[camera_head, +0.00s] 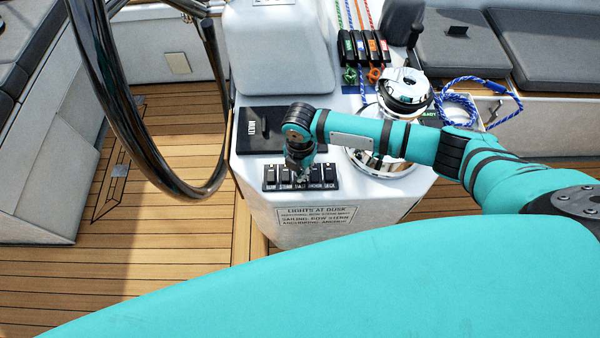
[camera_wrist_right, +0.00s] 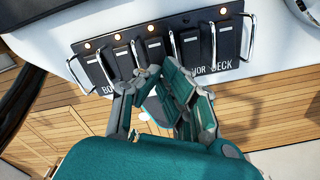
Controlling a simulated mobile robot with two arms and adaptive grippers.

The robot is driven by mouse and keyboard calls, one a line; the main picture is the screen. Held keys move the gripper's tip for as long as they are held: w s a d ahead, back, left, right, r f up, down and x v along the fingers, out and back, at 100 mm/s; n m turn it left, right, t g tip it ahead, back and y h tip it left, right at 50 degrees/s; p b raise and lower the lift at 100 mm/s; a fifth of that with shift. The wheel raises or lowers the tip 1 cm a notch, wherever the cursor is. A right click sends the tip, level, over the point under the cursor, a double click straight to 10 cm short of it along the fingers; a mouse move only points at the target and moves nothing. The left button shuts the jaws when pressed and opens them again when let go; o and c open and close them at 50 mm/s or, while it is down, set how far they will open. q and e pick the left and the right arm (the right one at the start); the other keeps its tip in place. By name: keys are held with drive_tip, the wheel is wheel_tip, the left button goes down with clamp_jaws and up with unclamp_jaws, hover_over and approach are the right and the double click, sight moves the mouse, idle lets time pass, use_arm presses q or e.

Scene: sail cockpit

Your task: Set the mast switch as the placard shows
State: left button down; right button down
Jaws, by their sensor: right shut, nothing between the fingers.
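The black switch panel (camera_head: 334,187) sits on the front edge of the white console, with rockers labelled along its lower edge. In the head view the gripper (camera_head: 303,177) covers the panel's middle. The placard (camera_head: 317,215), headed "LIGHTS AT DUSK", is below. My left gripper is out of view.
A steering wheel (camera_head: 130,130) stands left of the console. A dark plate (camera_head: 258,143) with a lever lies behind the panel. A chrome winch (camera_head: 400,95), blue rope (camera_head: 455,108) and coloured clutches (camera_head: 362,47) are to the right and behind. Wooden deck lies around.

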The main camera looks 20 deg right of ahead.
drive_tip(key=shift+f+b, duration=0.35)
drive_tip(key=shift+f, duration=0.25)
drive_tip(key=shift+r, duration=0.15)
drive_tip(key=shift+r+p, duration=0.9)
drive_tip(key=shift+p, duration=0.25)
drive_tip(key=shift+d+r+p, duration=0.1)
drive_tip(key=shift+r+p, duration=0.6)
drive_tip(key=shift+r, duration=0.1)
wheel_tip(320, 180, up, 4)
drive_tip(key=p, duration=0.3)
drive_tip(key=shift+f, duration=0.25)
drive_tip(key=shift+a, duration=0.2)
